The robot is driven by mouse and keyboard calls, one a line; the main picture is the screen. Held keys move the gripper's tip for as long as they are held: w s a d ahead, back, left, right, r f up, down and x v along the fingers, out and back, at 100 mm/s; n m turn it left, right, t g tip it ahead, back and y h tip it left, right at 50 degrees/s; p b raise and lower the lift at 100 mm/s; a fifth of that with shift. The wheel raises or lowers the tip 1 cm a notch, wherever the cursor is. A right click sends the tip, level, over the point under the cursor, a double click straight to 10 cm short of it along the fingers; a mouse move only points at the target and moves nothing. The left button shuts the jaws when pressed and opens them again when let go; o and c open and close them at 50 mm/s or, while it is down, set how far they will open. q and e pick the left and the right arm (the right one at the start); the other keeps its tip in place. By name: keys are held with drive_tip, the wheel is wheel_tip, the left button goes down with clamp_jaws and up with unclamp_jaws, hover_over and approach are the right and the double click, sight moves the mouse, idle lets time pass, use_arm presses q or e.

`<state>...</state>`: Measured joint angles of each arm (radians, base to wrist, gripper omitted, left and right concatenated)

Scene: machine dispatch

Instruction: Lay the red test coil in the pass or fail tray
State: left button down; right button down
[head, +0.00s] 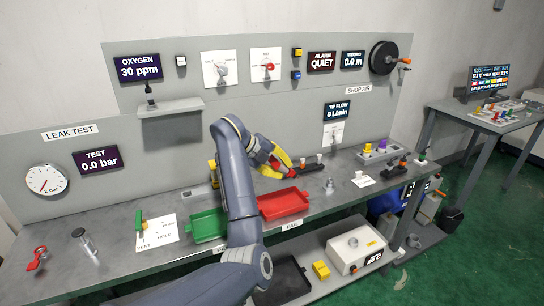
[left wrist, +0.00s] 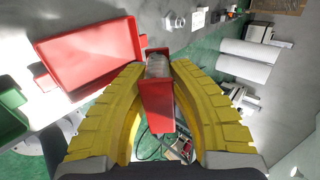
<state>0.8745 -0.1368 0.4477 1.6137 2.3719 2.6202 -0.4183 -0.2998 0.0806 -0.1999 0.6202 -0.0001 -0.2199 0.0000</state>
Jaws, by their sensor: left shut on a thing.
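My left gripper (head: 277,163) has yellow fingers and is above the bench, behind the red tray in the head view. In the left wrist view the left gripper (left wrist: 158,75) is shut on a red block with a grey rounded part, which looks like the red test coil (left wrist: 157,103). The red tray (head: 283,203), labelled FAIL, lies in front of the gripper; it also shows in the left wrist view (left wrist: 88,55). The green tray (head: 208,225) is left of it, partly behind my arm, and shows at the left wrist view's edge (left wrist: 12,115). My right gripper is not in view.
A white card with a green-handled valve (head: 141,226) is left of the green tray. A red clip-like part (head: 37,258) lies far left. A grey rack with coloured parts (head: 378,153) stands at the right. A lower shelf holds a white machine (head: 355,250).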

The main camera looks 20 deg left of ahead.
use_arm(q)
drive_tip(key=shift+s+d+f, duration=0.1)
drive_tip(key=shift+d+f, duration=0.1)
drive_tip(key=shift+f, duration=4.15)
drive_tip(key=c, duration=1.2)
unclamp_jaws()
drive_tip(key=shift+c, duration=0.2)
drive_tip(key=shift+a, duration=0.1)
drive_tip(key=v, duration=0.8)
